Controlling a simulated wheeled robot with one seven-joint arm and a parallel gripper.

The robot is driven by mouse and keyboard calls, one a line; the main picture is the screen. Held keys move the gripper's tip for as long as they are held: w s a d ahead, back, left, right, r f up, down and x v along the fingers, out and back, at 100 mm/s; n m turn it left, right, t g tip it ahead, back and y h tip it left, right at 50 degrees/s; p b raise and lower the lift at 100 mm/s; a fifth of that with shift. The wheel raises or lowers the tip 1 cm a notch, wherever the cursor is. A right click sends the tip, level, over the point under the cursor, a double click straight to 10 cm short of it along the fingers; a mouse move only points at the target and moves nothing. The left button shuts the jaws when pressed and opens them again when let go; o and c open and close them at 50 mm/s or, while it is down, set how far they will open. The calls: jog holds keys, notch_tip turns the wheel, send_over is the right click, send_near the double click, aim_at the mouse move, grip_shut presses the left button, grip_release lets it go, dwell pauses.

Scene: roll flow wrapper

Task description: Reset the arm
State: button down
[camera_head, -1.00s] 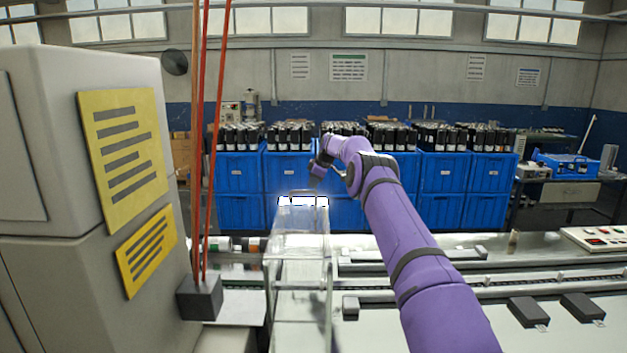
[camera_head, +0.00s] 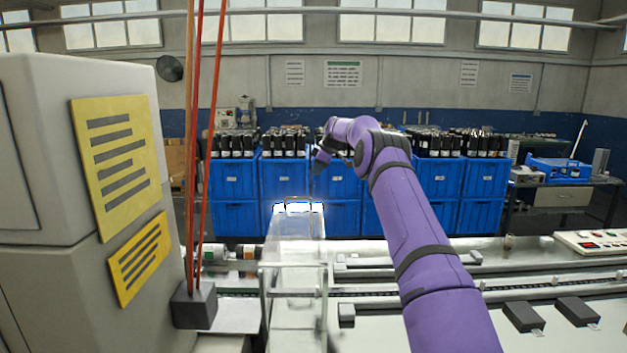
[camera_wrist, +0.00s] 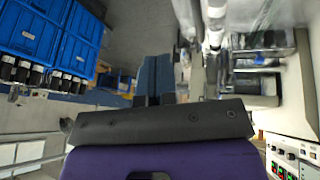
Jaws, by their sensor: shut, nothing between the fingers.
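My purple arm (camera_head: 425,240) reaches forward from the lower right in the head view. My gripper (camera_head: 319,164) is at its far end, bent down to the left, small and dark against the blue crates. In the wrist view my gripper's fingers (camera_wrist: 153,80) are together, with nothing seen between them. The gripper is in the air above and beyond the clear chute (camera_head: 297,255), apart from it.
A grey cabinet with yellow signs (camera_head: 115,155) stands at left. Red cords hang down to a dark block (camera_head: 194,305). The conveyor (camera_head: 450,285) crosses in front. Blue crates (camera_head: 235,180) line the back, and a control panel (camera_head: 592,240) is at right.

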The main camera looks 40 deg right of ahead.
jog(key=s+a+r+m, duration=0.1)
jog(key=s+a+r, duration=0.2)
jog(key=a+r, duration=0.4)
jog(key=s+a+r+m, duration=0.1)
jog(key=s+a+r, duration=0.3)
jog(key=a+r, duration=0.3)
jog(key=s+a+r+m+h, duration=0.1)
jog(key=s+a+r, duration=0.3)
jog(key=s+a, duration=0.25)
jog(key=s+a+r+m+h, duration=0.1)
jog(key=s+a+r, duration=0.45)
jog(key=s, duration=0.25)
jog(key=s+a+f+m, duration=0.1)
jog(key=s+a, duration=0.3)
jog(key=s, duration=0.7)
jog(key=s+a+f+m, duration=0.15)
jog(key=s+a, duration=0.25)
jog(key=s, duration=0.7)
jog(key=s+a+f+m, duration=0.1)
jog(key=s+f, duration=0.3)
jog(key=s, duration=0.5)
jog(key=s+a+f+m, duration=0.1)
jog(key=s+f+m, duration=0.1)
jog(key=s+f, duration=0.3)
jog(key=s, duration=0.3)
jog(key=shift+s+a, duration=0.2)
jog(key=shift+s, duration=0.15)
